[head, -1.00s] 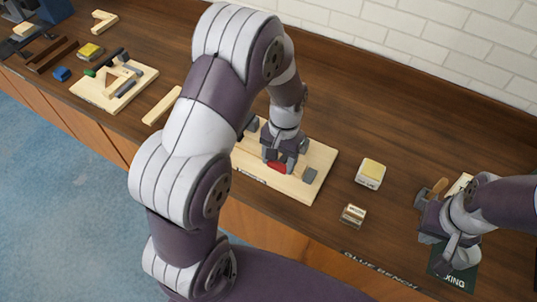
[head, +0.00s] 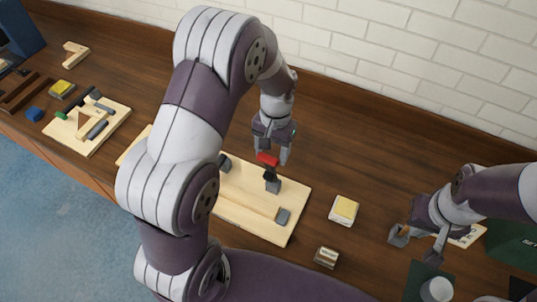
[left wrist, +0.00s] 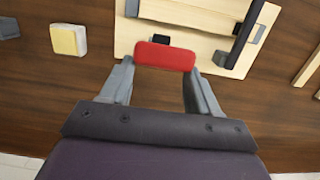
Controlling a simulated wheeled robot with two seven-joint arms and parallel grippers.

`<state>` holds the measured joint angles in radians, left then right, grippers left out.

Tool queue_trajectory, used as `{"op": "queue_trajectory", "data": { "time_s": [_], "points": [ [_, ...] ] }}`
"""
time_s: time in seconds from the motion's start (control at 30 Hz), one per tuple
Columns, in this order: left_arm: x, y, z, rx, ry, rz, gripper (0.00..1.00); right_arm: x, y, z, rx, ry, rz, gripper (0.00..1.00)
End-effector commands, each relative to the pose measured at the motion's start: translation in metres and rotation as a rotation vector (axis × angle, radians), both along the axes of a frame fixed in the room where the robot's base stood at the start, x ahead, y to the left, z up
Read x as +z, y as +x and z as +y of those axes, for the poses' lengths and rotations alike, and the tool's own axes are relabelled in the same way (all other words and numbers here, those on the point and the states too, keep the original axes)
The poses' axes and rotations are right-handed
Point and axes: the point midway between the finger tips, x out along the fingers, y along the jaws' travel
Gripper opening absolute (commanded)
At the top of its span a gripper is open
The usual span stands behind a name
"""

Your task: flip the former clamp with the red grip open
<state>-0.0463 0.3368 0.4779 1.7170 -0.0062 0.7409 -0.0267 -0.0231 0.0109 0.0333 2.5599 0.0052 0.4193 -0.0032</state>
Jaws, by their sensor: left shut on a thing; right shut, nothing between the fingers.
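The former clamp's red grip (head: 268,159) is between the fingers of my left gripper (head: 270,150), which is shut on it. The grip stands raised above a dark clamp body (head: 272,185) on the light wooden board (head: 240,213). In the left wrist view the red grip (left wrist: 165,56) spans the space between the fingertips, with the board (left wrist: 205,45) behind it. My arm hides the board's left part. My right gripper (head: 418,248) is shut and empty at the right, low over the bench.
A yellow-topped block (head: 344,209) and a small striped block (head: 326,257) lie right of the board. A second board with a wooden frame (head: 88,122) lies at left. A white cup (head: 437,289) stands near my right gripper. The bench behind the board is clear.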

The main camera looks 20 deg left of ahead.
Motion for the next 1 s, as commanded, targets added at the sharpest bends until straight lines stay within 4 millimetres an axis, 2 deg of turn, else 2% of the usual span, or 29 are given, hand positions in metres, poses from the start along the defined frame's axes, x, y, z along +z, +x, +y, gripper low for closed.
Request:
{"op": "queue_trajectory", "data": {
  "time_s": [0.47, 0.5, 0.53, 0.7, 0.8, 1.0],
  "points": [
    [-0.007, 0.049, -0.004, 0.0, 0.0, -0.002, 0.07, -0.003, 0.0, 0.0, 0.0, 0.0, 0.0, 0.0],
    [-0.008, 0.052, -0.004, 0.0, 0.0, -0.002, 0.0, -0.004, 0.0, 0.0, 0.0, 0.0, 0.0, 0.0],
    [-0.007, 0.052, -0.004, 0.0, 0.0, -0.001, 0.04, -0.003, 0.0, 0.0, 0.0, 0.0, 0.0, 0.0],
    [-0.006, 0.051, -0.004, 0.0, 0.0, 0.001, 0.59, -0.003, 0.0, 0.0, 0.0, 0.0, 0.0, 0.0],
    [-0.006, 0.05, -0.004, 0.0, 0.0, 0.002, 0.87, -0.003, 0.0, 0.0, 0.0, 0.0, 0.0, 0.0],
    [-0.006, 0.05, -0.004, 0.0, 0.0, 0.003, 0.87, -0.002, 0.0, 0.0, 0.0, 0.0, 0.0, 0.0]
  ]
}}
